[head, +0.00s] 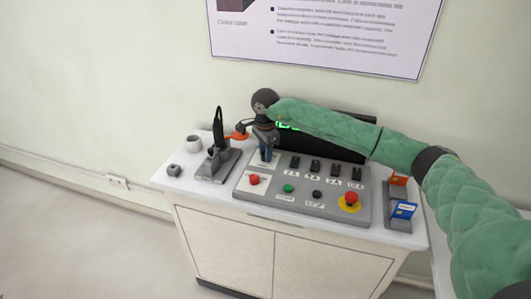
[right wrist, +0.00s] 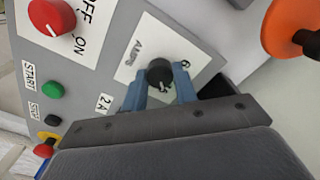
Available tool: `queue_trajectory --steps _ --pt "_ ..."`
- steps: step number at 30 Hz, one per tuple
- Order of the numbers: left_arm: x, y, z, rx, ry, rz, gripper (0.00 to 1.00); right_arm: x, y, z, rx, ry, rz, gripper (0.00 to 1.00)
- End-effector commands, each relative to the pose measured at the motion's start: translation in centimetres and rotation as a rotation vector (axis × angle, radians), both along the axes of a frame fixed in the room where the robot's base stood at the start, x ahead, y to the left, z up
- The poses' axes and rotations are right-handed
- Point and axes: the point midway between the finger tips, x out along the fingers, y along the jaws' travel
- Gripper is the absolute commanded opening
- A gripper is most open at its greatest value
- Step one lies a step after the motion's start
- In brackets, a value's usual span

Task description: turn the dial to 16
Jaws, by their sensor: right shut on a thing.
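The dial is a small black knob (right wrist: 159,73) on a white plate marked AMPS, seen in the right wrist view. A white pointer mark shows on it, but I cannot read its setting. A figure 6 shows at the plate's edge, partly cut off by a finger. My right gripper (right wrist: 161,88) has its blue fingers shut on the dial, one on each side. In the head view my right gripper (head: 265,153) reaches down to the back left of the grey control panel (head: 310,209) and hides the dial. My left gripper is not in view.
The panel carries a red knob (head: 254,180), a green button (head: 289,188), black switches and a red-and-yellow stop button (head: 350,200). A grey stand (head: 216,165) with an upright black part and an orange disc (head: 238,135) are close left of my gripper. A dark display (head: 345,141) stands behind.

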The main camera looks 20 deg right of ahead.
Motion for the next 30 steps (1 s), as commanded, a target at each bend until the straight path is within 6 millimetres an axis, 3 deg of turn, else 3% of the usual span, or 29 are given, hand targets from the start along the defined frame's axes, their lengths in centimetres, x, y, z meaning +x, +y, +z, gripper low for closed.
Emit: queue_trajectory --steps 3,4,7,19,21,24,30 --pt "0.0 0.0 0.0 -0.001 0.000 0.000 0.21 0.0 0.0 0.0 0.000 -0.001 0.000 0.06" --pt "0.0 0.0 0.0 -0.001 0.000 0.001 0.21 0.0 0.0 0.0 0.000 -0.001 0.000 0.30" --pt "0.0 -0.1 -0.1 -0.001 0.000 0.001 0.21 0.0 0.0 0.0 0.000 -0.001 0.001 0.50" --pt "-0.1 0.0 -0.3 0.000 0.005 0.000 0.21 0.1 0.0 0.6 0.000 -0.001 0.001 0.50" --pt "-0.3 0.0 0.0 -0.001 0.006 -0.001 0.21 0.1 0.0 1.4 0.000 -0.002 0.001 0.50" --pt "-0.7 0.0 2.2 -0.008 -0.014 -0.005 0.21 0.1 0.0 2.9 0.001 -0.003 0.001 0.50" --pt "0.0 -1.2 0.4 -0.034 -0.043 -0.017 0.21 0.1 0.0 5.9 -0.001 -0.002 0.002 0.50"
